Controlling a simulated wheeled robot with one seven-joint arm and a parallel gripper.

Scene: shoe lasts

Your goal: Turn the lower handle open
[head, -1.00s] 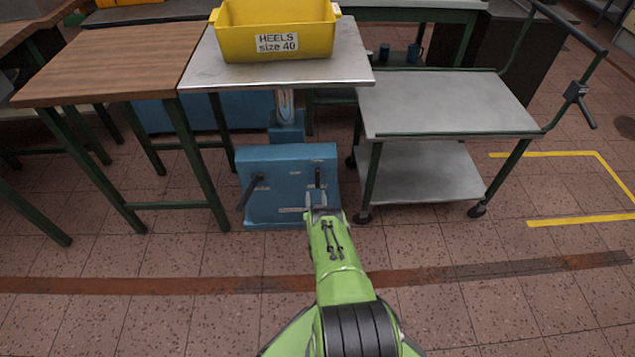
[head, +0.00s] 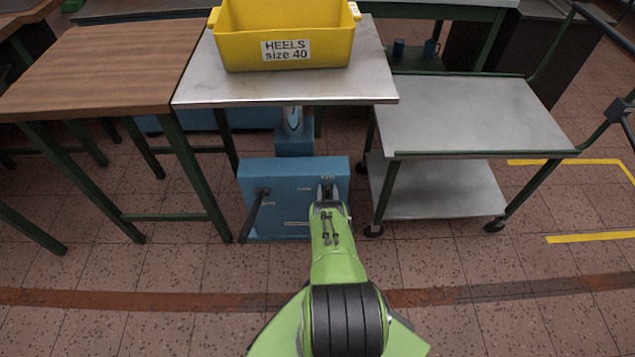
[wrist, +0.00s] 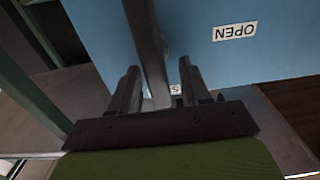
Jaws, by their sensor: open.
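The blue box (head: 295,215) stands low under the metal-topped table and carries two dark handles. The left handle (head: 252,215) slants down and outward. The right handle (head: 325,191) is mostly hidden behind my gripper (head: 329,203). I cannot tell for certain which handle counts as the lower one. In the wrist view, a grey handle (wrist: 147,45) passes between the two spread fingers of my gripper (wrist: 158,88), with no clear grip on it. An upside-down OPEN label (wrist: 235,31) is to its right. Another label (wrist: 176,89), partly hidden, is near the right finger.
A yellow HEELS bin (head: 285,35) sits on the metal-topped table (head: 285,90). A wooden-topped table (head: 95,70) stands to the left. A grey cart (head: 465,115) stands close on the right. The floor in front is clear.

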